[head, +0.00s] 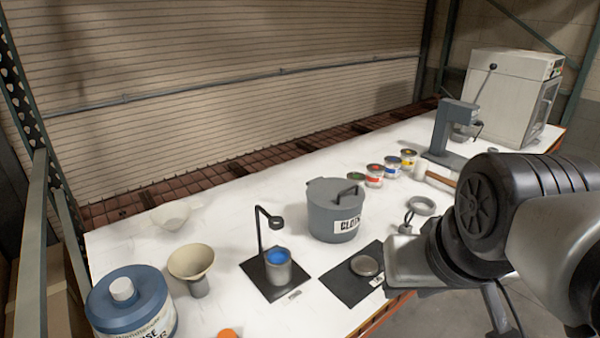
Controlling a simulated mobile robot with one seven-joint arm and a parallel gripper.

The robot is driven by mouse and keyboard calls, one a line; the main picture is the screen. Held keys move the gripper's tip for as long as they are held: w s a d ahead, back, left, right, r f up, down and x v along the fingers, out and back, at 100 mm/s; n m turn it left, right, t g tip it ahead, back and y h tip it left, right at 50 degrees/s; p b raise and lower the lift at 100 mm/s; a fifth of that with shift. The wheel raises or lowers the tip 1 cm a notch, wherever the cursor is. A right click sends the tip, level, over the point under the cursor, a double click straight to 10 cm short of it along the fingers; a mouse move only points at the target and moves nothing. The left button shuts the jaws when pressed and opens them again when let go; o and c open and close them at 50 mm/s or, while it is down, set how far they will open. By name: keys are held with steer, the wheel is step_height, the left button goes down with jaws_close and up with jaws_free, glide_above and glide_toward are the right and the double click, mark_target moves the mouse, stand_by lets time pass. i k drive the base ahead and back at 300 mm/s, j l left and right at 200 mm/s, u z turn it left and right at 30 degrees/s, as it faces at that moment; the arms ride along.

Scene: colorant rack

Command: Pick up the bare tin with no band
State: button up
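A plain grey tin (278,268) with blue contents stands upright on a black mat, under a small black stand, at the front middle of the table. I see no band on its visible side. The green one is partly hidden by the grey pot. My gripper (408,262) is at the right, over the table's front edge, apart from the plain tin. Its fingers cannot be made out.
A lidded grey pot (328,215) stands behind the plain tin. A round metal piece (366,265) lies on a second dark mat (340,284). A press (450,130) stands at back right.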

mark_target(278, 258)
steer(key=i+l+u, duration=0.15)
steer(key=l+u, duration=0.65)
steer(key=l, duration=0.15)
